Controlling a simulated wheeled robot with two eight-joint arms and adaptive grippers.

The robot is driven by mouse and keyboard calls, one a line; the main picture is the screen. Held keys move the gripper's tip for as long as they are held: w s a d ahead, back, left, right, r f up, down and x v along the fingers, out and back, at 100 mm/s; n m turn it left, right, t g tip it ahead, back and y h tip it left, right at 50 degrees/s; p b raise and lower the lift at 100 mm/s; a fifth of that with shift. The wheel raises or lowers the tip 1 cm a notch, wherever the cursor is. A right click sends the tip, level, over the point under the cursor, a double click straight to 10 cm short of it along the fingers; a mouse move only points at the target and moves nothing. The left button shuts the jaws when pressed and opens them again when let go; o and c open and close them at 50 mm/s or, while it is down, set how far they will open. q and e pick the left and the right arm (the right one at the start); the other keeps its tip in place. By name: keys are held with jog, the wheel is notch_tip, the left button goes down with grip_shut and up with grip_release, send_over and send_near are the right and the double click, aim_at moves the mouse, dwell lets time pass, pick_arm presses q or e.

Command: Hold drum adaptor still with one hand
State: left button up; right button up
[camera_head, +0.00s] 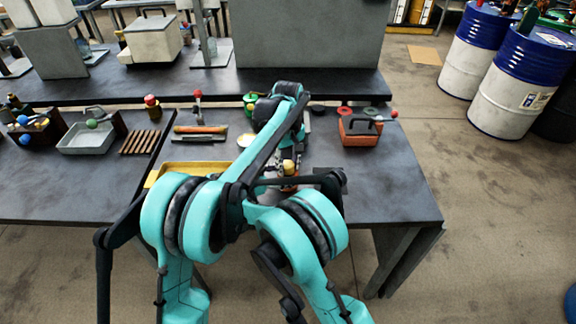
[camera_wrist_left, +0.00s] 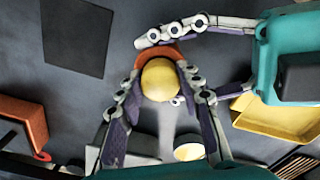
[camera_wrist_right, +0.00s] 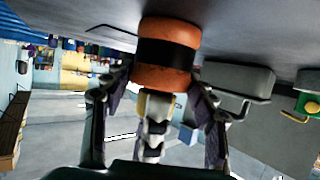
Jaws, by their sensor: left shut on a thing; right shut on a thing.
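The drum adaptor, an orange cylinder with a black band, stands in the right wrist view (camera_wrist_right: 168,55) against the dark tabletop. Its round yellow top shows in the left wrist view (camera_wrist_left: 159,80) and in the head view (camera_head: 288,167). My left gripper (camera_wrist_left: 158,78) is shut around the yellow upper part, coming from the far side. My right gripper (camera_wrist_right: 161,78) is shut on the orange body, its fingers on either side. In the head view my left gripper (camera_head: 289,160) is partly seen, and my right gripper is mostly hidden by my arms.
A red-orange box (camera_head: 360,133) stands to the right on the table. A yellow tray (camera_head: 165,175) lies to the left, partly behind my arm. A dark square (camera_wrist_left: 77,37) lies on the table near the adaptor. The table's right front corner is clear.

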aim_at(288, 164)
pick_arm(q)
jog(key=shift+r, duration=0.9)
pick_arm(e)
jog(key=shift+f, duration=0.1)
pick_arm(q)
jog(key=shift+r, duration=0.1)
jog(key=shift+r, duration=1.9)
pick_arm(e)
jog(key=o, duration=1.8)
jog(key=shift+c, duration=0.2)
